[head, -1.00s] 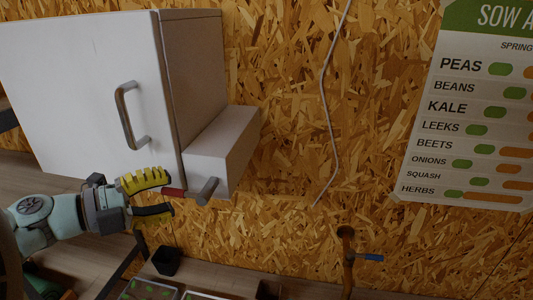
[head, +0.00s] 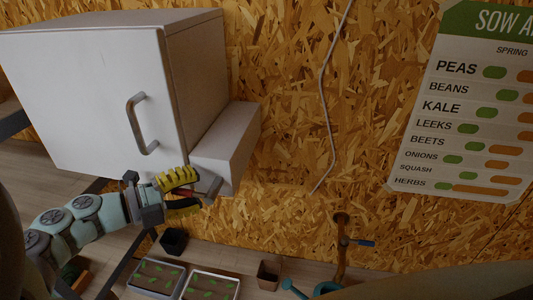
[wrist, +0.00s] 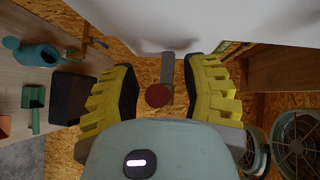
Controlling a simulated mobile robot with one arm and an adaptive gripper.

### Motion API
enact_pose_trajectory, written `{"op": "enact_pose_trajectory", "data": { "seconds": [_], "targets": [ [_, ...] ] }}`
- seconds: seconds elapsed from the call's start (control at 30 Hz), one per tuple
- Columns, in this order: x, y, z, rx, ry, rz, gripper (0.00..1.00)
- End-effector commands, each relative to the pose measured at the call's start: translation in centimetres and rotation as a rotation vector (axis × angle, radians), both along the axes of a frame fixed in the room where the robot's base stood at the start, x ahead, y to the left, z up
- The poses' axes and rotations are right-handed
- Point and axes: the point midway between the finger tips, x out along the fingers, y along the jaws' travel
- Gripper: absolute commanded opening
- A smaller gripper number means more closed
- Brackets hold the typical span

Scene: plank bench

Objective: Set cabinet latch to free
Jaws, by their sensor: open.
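The white cabinet (head: 85,95) hangs on the chipboard wall, its door shut, with a grey bar handle (head: 140,125). A pale block (head: 228,150) beside its lower right carries the latch, whose grey pivot (head: 213,187) shows just past my fingertips. My gripper (head: 185,193) is open around the red grip, with gaps visible on both sides (wrist: 160,98).
A pipe with a blue-handled tap (head: 343,242) stands low on the wall at right. Seedling trays (head: 155,278), a dark pot (head: 173,241) and a brown pot (head: 268,275) are on the bench below. A planting chart (head: 465,110) and a hanging cord (head: 325,100) are on the wall.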

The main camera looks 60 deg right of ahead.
Motion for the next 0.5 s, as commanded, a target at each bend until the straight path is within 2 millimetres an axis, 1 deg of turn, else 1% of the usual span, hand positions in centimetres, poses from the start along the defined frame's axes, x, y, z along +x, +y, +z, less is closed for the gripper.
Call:
{"op": "enact_pose_trajectory", "data": {
  "seconds": [0.03, 0.07, 0.5],
  "targets": [
    [-0.03, -0.03, 0.01, 0.0, 0.0, -0.001, 0.48],
    [-0.03, -0.02, 0.01, 0.0, 0.0, -0.001, 0.45],
    [0.02, 0.02, 0.04, -0.001, 0.0, 0.0, 0.0]
  ]
}}
